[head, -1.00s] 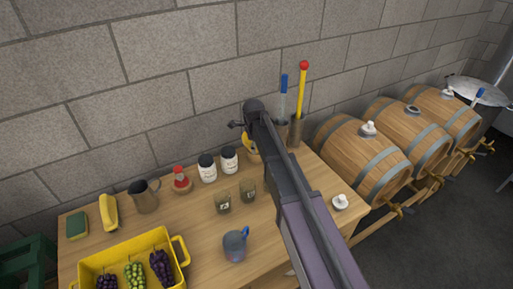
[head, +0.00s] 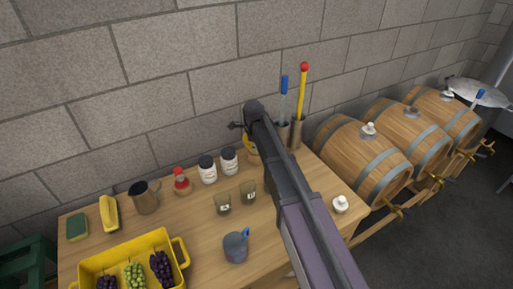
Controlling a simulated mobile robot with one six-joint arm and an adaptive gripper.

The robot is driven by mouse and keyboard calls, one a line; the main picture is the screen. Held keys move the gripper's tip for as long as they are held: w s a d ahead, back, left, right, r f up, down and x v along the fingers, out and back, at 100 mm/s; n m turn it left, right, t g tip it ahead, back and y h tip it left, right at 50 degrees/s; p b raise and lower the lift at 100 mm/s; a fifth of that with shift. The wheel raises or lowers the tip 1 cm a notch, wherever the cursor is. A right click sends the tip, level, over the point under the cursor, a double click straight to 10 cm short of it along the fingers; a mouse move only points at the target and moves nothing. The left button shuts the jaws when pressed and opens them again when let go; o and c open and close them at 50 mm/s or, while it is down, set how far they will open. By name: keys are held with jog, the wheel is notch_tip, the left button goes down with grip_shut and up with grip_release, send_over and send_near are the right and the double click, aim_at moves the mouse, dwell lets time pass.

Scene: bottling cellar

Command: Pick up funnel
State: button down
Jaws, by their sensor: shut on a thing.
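The funnel appears to be the yellow thing (head: 250,147) near the back of the wooden table, close to the wall. Only a small part of it shows at the left edge of my arm; the rest is hidden. My gripper (head: 244,128) is at the far end of my arm, right at this yellow thing. It is shut on it, but my arm hides the fingertips and the contact. I cannot tell whether the funnel touches the table.
White jars (head: 229,161), small glasses (head: 248,192) and a blue-grey mug (head: 235,247) stand left of my arm. Tall containers (head: 297,133) with long-handled tools are close on the right. A yellow crate (head: 178,278) holds grapes at front left. Barrels (head: 362,158) stand right of the table.

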jog(key=shift+r, duration=0.15)
notch_tip(320, 180, up, 10)
jog(key=p, duration=1)
jog(key=shift+f, duration=0.2)
dwell(0.4)
jog(key=shift+f+b, duration=0.4)
jog(key=shift+b, duration=0.05)
jog(key=shift+s, duration=0.15)
